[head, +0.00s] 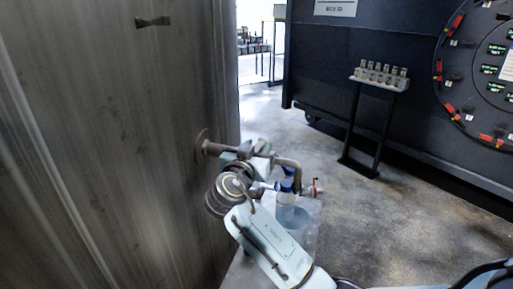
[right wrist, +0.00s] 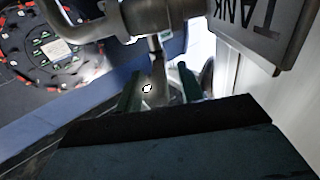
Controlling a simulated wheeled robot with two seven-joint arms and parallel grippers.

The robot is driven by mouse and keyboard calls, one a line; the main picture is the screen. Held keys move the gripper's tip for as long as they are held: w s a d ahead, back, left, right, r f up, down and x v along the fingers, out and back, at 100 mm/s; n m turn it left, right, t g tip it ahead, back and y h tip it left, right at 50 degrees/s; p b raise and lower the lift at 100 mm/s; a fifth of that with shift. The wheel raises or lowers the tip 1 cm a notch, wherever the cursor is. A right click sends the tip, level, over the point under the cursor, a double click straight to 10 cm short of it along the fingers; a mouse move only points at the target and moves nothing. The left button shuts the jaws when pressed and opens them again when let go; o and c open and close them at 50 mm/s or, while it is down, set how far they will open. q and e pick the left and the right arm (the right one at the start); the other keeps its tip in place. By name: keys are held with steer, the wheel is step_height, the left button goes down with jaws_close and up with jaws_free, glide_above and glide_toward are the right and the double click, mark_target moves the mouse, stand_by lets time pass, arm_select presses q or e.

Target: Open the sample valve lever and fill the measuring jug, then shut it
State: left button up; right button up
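A metal pipe (head: 214,147) comes out of the grey tank wall, and its outlet (head: 290,166) bends down. In the right wrist view, the valve lever (right wrist: 157,72) hangs below the valve body (right wrist: 165,15). My right gripper (right wrist: 158,90) is open, with one green finger on each side of the lever and apart from it. In the head view, my wrist partly hides the valve and this gripper (head: 246,153). A clear jug (head: 289,222) stands below the outlet, partly behind my arm. My left gripper is not in view.
The tank wall (head: 110,140) fills the left side, close to my right arm. A rack of small samples (head: 380,78) stands farther back. A TANK sign (right wrist: 265,30) is near my wrist.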

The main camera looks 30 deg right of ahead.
jaws_close()
stand_by(0.3)
steer(key=shift+s+d+f+n+t+y, duration=0.1)
steer(key=shift+s+d+n+t+y, duration=0.2)
steer(key=shift+n+t+y, duration=0.35)
steer(key=shift+s+d+n+t+y, duration=0.1)
steer(key=shift+s+n+t+y, duration=0.05)
steer(key=shift+n+t+y, duration=0.35)
steer(key=shift+s+d+n+t+y+p, duration=0.1)
steer(key=shift+d+n+t+y+p, duration=0.1)
steer(key=shift+n+t+y+p, duration=0.35)
steer(key=shift+s+d+n+t+y+p, duration=0.2)
steer(key=shift+n+t+y, duration=0.3)
steer(key=shift+y, duration=0.4)
steer(key=shift+w, duration=0.1)
jaws_free()
